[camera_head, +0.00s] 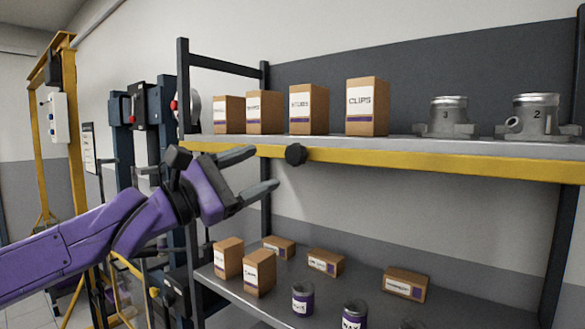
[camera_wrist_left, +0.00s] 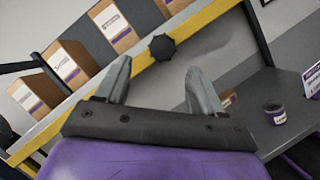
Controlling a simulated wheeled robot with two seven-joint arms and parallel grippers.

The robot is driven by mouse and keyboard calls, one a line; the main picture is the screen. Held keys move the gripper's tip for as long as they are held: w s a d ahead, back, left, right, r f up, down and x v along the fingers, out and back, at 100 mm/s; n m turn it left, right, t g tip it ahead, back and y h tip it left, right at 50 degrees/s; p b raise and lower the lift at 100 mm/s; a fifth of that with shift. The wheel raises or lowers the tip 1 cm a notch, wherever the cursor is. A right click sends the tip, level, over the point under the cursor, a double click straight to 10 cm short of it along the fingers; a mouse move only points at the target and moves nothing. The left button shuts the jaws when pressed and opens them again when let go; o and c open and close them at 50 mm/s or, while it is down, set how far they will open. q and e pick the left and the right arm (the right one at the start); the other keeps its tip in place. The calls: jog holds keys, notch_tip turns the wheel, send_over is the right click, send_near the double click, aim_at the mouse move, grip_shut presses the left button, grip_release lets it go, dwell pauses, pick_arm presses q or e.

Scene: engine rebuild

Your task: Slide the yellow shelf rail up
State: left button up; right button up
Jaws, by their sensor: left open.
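The yellow shelf rail (camera_head: 420,160) runs along the front edge of the upper shelf, and it also crosses the left wrist view (camera_wrist_left: 205,22) at a slant. A black knob (camera_head: 296,154) sticks out from the rail. My left gripper (camera_head: 266,168) is open and empty, just left of the knob in the head view. In the left wrist view the knob (camera_wrist_left: 163,47) shows beyond the fingertips, between their lines and nearer the left finger. The fingers look apart from the knob. My right gripper is in neither view.
The upper shelf (camera_head: 405,139) bears several cardboard boxes (camera_head: 367,105) and two metal housings (camera_head: 446,115) marked 3 and 2. The lower shelf (camera_head: 375,318) holds more boxes (camera_head: 260,271) and cans (camera_head: 303,298). A dark post (camera_head: 185,80) stands at the shelf's left end.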

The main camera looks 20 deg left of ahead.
aim_at(291, 156)
pick_arm(q)
jog(key=shift+w+d+f+b, duration=0.15)
jog(key=shift+w+d+b, duration=0.85)
jog(key=shift+w+b, duration=0.2)
jog(key=x, duration=0.6)
jog(key=shift+r, duration=0.4)
jog(key=shift+s+a, duration=0.1)
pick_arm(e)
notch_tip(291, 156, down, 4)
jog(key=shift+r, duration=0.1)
pick_arm(q)
jog(key=shift+c, duration=0.4)
